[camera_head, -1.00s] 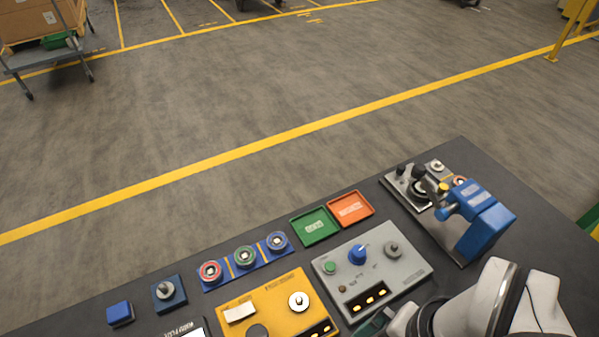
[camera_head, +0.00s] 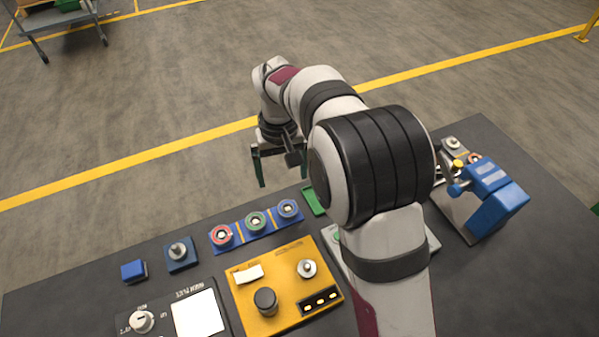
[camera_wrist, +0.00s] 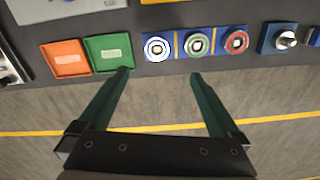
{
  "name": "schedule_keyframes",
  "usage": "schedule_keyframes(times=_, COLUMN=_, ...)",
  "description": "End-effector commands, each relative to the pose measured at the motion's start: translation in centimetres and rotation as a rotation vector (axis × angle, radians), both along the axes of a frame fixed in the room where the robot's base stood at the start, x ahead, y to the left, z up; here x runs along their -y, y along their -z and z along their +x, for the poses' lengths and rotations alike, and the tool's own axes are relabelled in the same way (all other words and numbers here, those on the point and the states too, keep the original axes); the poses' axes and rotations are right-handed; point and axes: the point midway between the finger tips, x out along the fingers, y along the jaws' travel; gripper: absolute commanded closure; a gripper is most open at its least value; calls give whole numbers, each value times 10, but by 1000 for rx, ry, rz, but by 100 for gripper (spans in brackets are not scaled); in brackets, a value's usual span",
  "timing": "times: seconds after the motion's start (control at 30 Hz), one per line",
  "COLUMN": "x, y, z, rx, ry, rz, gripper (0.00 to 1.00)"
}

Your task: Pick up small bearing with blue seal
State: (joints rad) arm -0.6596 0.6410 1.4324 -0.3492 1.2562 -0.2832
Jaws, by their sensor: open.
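The small bearing with the blue seal (camera_head: 288,209) sits at the right end of a blue three-place rack (camera_head: 239,239). It also shows in the wrist view (camera_wrist: 157,47), just beyond and between my fingertips. The green-sealed bearing (camera_head: 255,221) is in the middle and the red-sealed bearing (camera_head: 221,234) at the left end. My gripper (camera_head: 282,178) is open and empty, above the rack's far side and apart from the bearings. Its two green fingers (camera_wrist: 160,73) are spread wide in the wrist view.
A green tray (camera_wrist: 108,53) and an orange tray (camera_wrist: 67,59) lie beside the rack. A yellow panel (camera_head: 280,288) with knobs is in front of it. A blue press-like device (camera_head: 495,195) stands at the right. My arm hides much of the grey panel.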

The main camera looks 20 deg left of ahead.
Motion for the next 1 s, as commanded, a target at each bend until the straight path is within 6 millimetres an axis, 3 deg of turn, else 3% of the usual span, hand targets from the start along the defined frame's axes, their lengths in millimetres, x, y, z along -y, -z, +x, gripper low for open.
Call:
schedule_keyframes(times=0.1, x=2, y=37, z=0, rx=-4, ry=2, rz=-4, gripper=1)
schedule_keyframes(times=0.2, x=2, y=61, z=0, rx=-4, ry=4, rz=-3, gripper=1)
schedule_keyframes(times=0.37, x=2, y=81, z=1, rx=-3, ry=5, rz=-1, gripper=1)
schedule_keyframes(times=0.6, x=2, y=125, z=9, rx=-3, ry=6, rz=-1, gripper=1)
schedule_keyframes(times=0.87, x=2, y=130, z=9, rx=-1, ry=6, rz=2, gripper=1)
schedule_keyframes(times=1.0, x=2, y=130, z=9, rx=-1, ry=6, rz=1, gripper=26)
